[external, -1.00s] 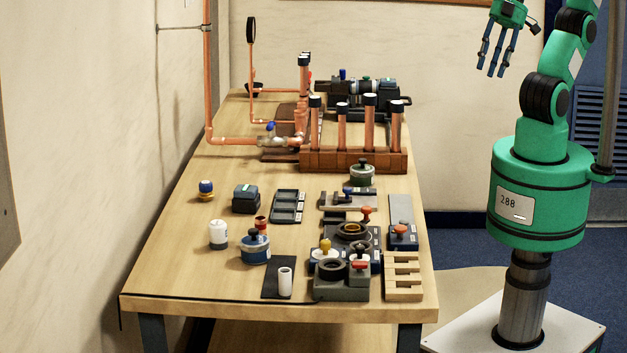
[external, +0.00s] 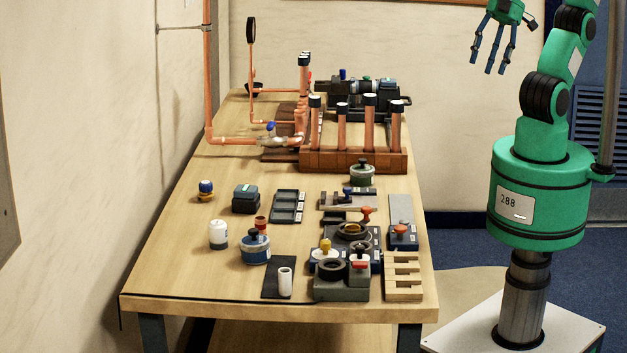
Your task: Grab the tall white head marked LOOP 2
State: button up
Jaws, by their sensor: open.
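No LOOP 2 lettering can be read at this size. Two white upright pieces could fit the name, and I cannot tell which is the head. One is a white cylinder with a dark base (external: 218,233) at the left of the bench. The other is a slim white cylinder (external: 285,281) standing on a black mat (external: 272,267) near the front edge. My gripper (external: 492,55) is at the top right, beyond the bench's right side and high above it. Its fingers are spread, pointing down and empty, far from both white pieces.
The wooden bench (external: 165,283) holds a copper manifold (external: 354,160) with capped upright pipes at the back. Near the white pieces stand a blue-grey pot (external: 255,250), a dark block fixture (external: 341,288) and a slotted wooden rack (external: 403,276). The left front is clear.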

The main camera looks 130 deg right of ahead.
jog(key=w+d+r+m+g+p, duration=0.1)
jog(key=w+d+r, duration=0.15)
jog(key=w, duration=0.75)
jog(key=w+d+r+p, duration=0.2)
jog(key=w+r, duration=0.2)
jog(key=w, duration=0.6)
jog(key=w+d+r+m+g+p, duration=0.1)
jog(key=w+d+r, duration=0.2)
jog(key=w, duration=0.7)
jog(key=w+d+f+m+g+p, duration=0.1)
jog(key=w+d+f, duration=0.3)
jog(key=w, duration=0.5)
jog(key=w+d+f+m+g+p, duration=0.1)
jog(key=w+d+f, duration=0.3)
jog(key=w, duration=0.6)
jog(key=w+d+f+p, duration=0.1)
jog(key=w+d+f, duration=0.4)
jog(key=f, duration=0.3)
jog(key=w+d+f+m+g+p, duration=0.1)
jog(key=w+d+f, duration=0.4)
jog(key=f, duration=0.4)
jog(key=w+d+f+p, duration=0.1)
jog(key=w+d+f, duration=0.4)
jog(key=f, duration=0.3)
jog(key=shift+f+m+g+p, duration=0.3)
jog(key=shift+f+m+p, duration=0.05)
jog(key=shift+f+m, duration=0.05)
